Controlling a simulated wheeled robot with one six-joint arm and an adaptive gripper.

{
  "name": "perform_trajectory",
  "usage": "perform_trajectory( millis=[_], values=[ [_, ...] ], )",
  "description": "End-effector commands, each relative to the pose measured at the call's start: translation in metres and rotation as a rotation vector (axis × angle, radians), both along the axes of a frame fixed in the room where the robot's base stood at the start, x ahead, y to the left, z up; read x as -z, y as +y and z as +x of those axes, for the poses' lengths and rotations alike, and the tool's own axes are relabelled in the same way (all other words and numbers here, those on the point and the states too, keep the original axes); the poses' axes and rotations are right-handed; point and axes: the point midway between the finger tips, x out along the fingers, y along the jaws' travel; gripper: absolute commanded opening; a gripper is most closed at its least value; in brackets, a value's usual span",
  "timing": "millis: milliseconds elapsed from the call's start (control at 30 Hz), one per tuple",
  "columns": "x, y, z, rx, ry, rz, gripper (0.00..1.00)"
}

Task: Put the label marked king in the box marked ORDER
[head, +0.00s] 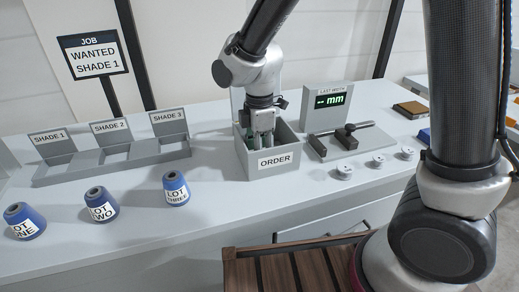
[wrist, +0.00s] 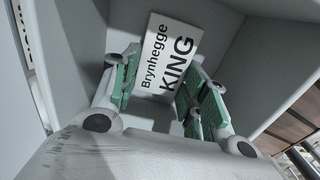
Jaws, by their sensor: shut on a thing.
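The white label reading "Brynhegge KING" (wrist: 168,52) shows in the wrist view between the green pads of my gripper (wrist: 160,95). My gripper is shut on it. In the head view my gripper (head: 263,128) points down into the open top of the grey box marked ORDER (head: 274,162). The grey box walls (wrist: 255,60) surround the label and fingers in the wrist view. The label cannot be made out in the head view. Whether it touches the box floor I cannot tell.
Left of the box stands a grey rack (head: 110,160) marked SHADE 1 to 3, with blue lot cones in front, one being LOT TWO (head: 101,205). To the right are a caliper fixture (head: 340,140) with a display and small white discs (head: 377,160). A job sign (head: 93,55) stands behind.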

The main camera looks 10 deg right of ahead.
Motion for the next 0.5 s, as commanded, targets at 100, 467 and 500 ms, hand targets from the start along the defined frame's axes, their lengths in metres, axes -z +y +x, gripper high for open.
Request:
perform_trajectory(
  millis=[100,467,500],
  values=[
    [-0.0006,0.0001,0.0002,0.000,-0.001,0.000,0.27],
    [0.0017,0.0001,0.0002,0.000,-0.001,0.000,0.66],
    [0.0017,0.0001,0.0002,0.000,-0.001,0.000,0.66]
  ],
)
